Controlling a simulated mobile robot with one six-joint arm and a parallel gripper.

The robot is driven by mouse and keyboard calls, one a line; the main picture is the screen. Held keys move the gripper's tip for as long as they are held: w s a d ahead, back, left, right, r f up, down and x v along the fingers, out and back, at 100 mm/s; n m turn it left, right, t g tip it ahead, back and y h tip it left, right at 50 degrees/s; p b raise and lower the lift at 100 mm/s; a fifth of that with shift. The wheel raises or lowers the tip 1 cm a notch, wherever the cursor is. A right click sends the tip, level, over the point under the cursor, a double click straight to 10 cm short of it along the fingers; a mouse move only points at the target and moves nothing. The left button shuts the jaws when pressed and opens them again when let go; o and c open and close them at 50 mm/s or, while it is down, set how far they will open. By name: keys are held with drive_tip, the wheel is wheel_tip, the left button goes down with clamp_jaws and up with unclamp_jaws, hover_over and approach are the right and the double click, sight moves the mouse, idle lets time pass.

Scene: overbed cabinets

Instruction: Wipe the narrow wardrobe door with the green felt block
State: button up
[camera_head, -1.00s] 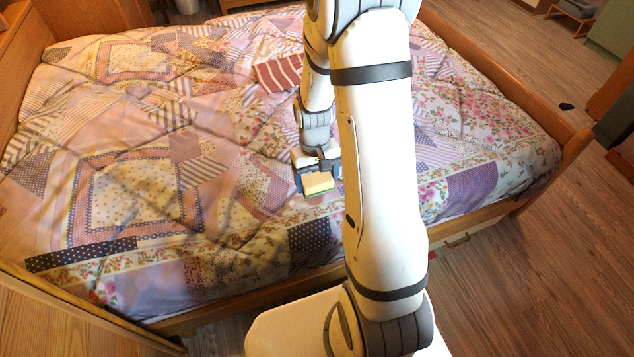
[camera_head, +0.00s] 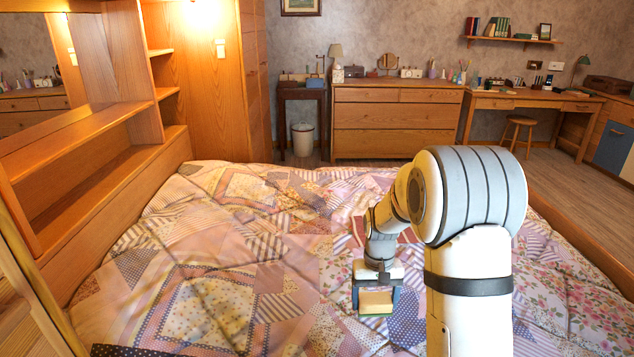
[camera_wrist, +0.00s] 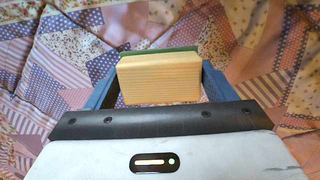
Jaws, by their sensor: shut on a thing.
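The felt block (camera_wrist: 160,80) has a pale ribbed body and a green felt strip (camera_wrist: 170,52) along its far side in the wrist view. My gripper (camera_wrist: 157,72) is shut on it, with a blue finger at either side. In the head view the block (camera_head: 376,302) is held over the patchwork bed, its green edge low. A tall wooden wardrobe (camera_head: 210,85) stands at the back left, well away from my gripper. Its narrow front (camera_head: 254,75) shows at a steep angle at its right edge; I cannot tell the door's outline clearly.
The bed (camera_head: 215,310) fills the foreground. Wooden shelves (camera_head: 85,165) run along its left side. A chest of drawers (camera_head: 395,120), a desk (camera_head: 520,100), a stool (camera_head: 517,130) and a bin (camera_head: 302,140) stand along the back. Open floor (camera_head: 580,195) lies to the right.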

sight(375, 302)
drive_tip(key=shift+s+r+p, duration=0.15)
drive_tip(key=shift+r+p, duration=0.95)
drive_tip(key=shift+p, duration=1.35)
drive_tip(key=shift+s+r+p, duration=0.15)
drive_tip(key=shift+r+p, duration=0.9)
drive_tip(key=shift+p, duration=1.4)
drive_tip(key=p, duration=0.1)
drive_tip(key=r+p, duration=0.1)
drive_tip(key=p, duration=0.1)
drive_tip(key=shift+s+r, duration=0.1)
drive_tip(key=shift+s, duration=0.2)
drive_tip(key=s+p, duration=0.1)
drive_tip(key=p, duration=0.2)
drive_tip(key=shift+a+r+p, duration=0.1)
drive_tip(key=shift+r+p, duration=0.2)
drive_tip(key=shift+p, duration=0.05)
drive_tip(key=s+d+f+b, duration=0.1)
drive_tip(key=s+f+b, duration=0.1)
drive_tip(key=f+b, duration=0.5)
drive_tip(key=s+d+f+b, duration=0.1)
drive_tip(key=s+f+b, duration=0.2)
drive_tip(key=f+b, duration=0.4)
drive_tip(key=s+d+f+b, duration=0.2)
drive_tip(key=f+b, duration=0.6)
drive_tip(key=f, duration=0.1)
drive_tip(key=shift+s+d+f, duration=0.1)
drive_tip(key=shift+s+f, duration=0.1)
drive_tip(key=shift+f, duration=0.2)
